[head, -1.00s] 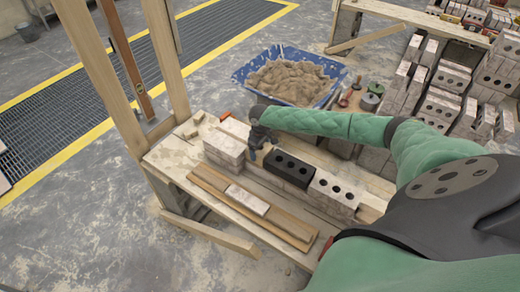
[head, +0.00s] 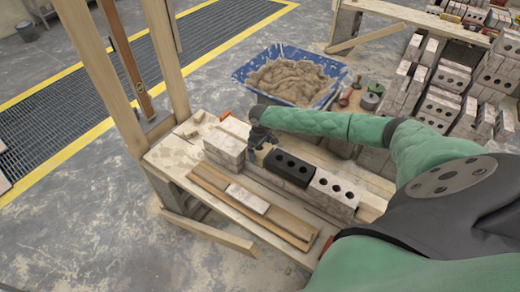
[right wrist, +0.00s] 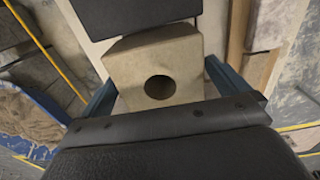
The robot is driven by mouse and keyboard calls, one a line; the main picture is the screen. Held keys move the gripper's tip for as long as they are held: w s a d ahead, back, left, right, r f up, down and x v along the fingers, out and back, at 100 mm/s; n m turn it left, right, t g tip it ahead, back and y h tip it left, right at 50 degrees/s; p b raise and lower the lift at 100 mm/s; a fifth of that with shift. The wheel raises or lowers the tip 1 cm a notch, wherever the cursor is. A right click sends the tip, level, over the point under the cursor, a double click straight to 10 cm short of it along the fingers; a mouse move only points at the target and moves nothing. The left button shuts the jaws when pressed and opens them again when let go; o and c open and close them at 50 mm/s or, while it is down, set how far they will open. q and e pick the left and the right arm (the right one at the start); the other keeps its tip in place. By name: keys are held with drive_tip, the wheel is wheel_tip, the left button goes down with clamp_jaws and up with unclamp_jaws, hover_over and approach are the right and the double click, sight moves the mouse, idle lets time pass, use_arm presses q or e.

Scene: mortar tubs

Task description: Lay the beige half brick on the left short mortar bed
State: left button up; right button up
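My right gripper (head: 261,150) is over the low brick wall on the bench, between the beige brick stack at the left (head: 225,146) and a black brick with several holes (head: 288,168). In the right wrist view the beige half brick (right wrist: 155,62), with one round hole, lies between the two fingers, which meet its sides. Its far end is close against the black brick (right wrist: 130,14). In the head view the gripper mostly hides the half brick. The mortar bed beneath it is hidden, so I cannot tell whether it touches. My left gripper is not in view.
A beige holed brick (head: 334,194) stands right of the black one. Planks with a loose pale brick (head: 247,198) lie in front. Wooden posts (head: 102,75) rise at the left. A blue mortar tub (head: 290,77) stands behind; bricks are stacked at the right.

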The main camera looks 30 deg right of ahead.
drive_tip(key=shift+f, duration=0.1)
drive_tip(key=shift+r+b, duration=0.3)
wheel_tip(320, 180, up, 5)
drive_tip(key=shift+r+b, duration=0.15)
drive_tip(key=shift+b, duration=0.8)
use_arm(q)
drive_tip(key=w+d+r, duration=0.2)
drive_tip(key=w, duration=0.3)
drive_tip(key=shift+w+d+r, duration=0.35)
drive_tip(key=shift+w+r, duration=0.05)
use_arm(e)
drive_tip(key=shift+r, duration=1.05)
